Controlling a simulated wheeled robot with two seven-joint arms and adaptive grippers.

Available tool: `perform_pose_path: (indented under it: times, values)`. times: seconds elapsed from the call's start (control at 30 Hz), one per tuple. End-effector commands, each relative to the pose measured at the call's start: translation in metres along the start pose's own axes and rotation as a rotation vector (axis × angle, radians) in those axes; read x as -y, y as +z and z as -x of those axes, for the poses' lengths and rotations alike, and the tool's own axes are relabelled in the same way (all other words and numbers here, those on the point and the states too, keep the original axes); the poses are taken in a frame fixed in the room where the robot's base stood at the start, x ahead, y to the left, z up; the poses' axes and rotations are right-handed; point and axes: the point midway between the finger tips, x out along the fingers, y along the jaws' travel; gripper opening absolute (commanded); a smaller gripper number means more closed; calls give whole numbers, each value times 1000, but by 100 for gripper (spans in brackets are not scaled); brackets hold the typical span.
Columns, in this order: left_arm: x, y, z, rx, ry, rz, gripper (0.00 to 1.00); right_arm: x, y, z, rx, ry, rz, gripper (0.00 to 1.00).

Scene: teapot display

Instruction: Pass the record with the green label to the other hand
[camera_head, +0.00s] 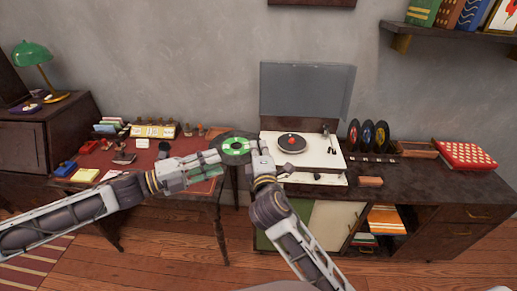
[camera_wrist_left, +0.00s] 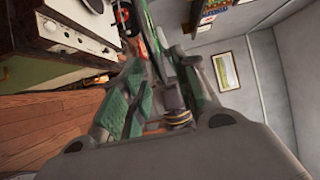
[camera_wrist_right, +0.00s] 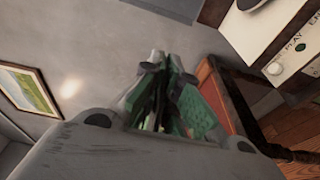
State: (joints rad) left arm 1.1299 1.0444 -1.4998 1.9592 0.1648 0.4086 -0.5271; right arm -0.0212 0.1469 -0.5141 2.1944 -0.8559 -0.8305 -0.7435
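The black record with the green label (camera_head: 236,146) is in the air in the head view, between my two grippers and in front of the wall. My right gripper (camera_head: 257,146) is at its right edge, with its fingers close together on it. In the right wrist view these fingers (camera_wrist_right: 168,75) nearly meet around a thin dark edge. My left gripper (camera_head: 218,163) is at the record's lower left, its fingers apart. In the left wrist view the fingers (camera_wrist_left: 155,80) stand apart with green pads; the record is seen nearly edge-on, so contact there is hard to tell.
A white turntable (camera_head: 325,150) with a small red-label record stands on the dark cabinet (camera_head: 400,180) at right. Several records (camera_head: 368,134) stand upright beside it, near a red dotted box (camera_head: 465,155). A red-topped desk (camera_head: 140,158) with small items is at left.

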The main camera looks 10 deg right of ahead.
Motion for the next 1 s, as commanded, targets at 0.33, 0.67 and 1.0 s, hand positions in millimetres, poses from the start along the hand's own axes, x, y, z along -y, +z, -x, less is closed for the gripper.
perform_pose_path:
  times: [0.33,0.67,1.0]
  values:
    - [0,0,12,1,0,1,30,0,0,0,0,1,0,0]
    - [-1,1,43,2,1,1,30,0,0,0,0,0,0,0]
    - [-1,1,78,2,1,0,30,0,0,0,0,1,0,0]
